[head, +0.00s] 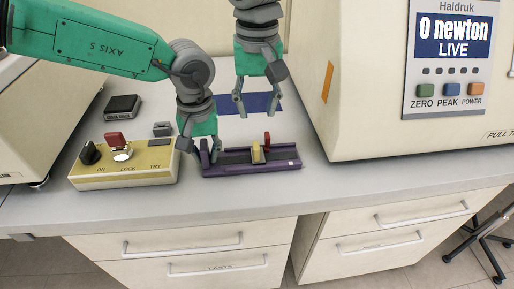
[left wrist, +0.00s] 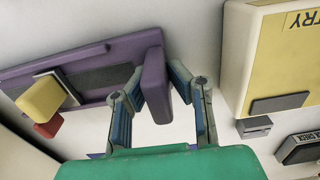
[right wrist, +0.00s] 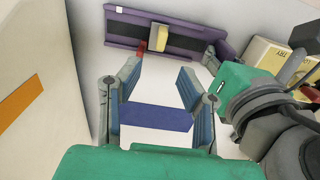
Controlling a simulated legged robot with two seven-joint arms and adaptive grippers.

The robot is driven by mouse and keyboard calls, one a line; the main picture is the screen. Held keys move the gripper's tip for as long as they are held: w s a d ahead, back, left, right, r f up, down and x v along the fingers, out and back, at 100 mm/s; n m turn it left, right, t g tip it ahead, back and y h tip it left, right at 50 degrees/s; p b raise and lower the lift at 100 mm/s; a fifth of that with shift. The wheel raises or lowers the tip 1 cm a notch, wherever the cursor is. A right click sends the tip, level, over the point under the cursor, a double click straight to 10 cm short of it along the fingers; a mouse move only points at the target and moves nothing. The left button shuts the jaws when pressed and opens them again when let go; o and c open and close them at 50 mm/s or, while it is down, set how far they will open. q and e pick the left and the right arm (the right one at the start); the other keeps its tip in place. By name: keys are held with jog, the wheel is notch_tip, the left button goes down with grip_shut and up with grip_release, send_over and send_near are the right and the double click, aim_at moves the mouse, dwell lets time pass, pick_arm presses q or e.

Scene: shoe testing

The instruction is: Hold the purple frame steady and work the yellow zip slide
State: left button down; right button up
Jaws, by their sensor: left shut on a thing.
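The purple frame (head: 232,171) lies on the bench with a dark track along it. The yellow zip slide (head: 257,153) stands on the track right of the middle, beside a small red tab (head: 267,141). My left gripper (head: 204,157) is shut on the frame's raised left end, which shows between its fingers in the left wrist view (left wrist: 155,78). My right gripper (head: 256,105) is open and empty above the bench behind the frame. In the right wrist view the yellow slide (right wrist: 159,38) and red tab (right wrist: 141,47) lie beyond its open fingers (right wrist: 156,72).
A yellow switch box (head: 125,168) with a red lever stands left of the frame. A blue mat (head: 231,103) lies behind it. A large cream machine (head: 350,100) with a display reading "0 newton" stands at the right. The bench's front strip is clear.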

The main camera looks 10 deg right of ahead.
aim_at(257, 144)
notch_tip(257, 144, down, 12)
jog(key=shift+r, duration=0.2)
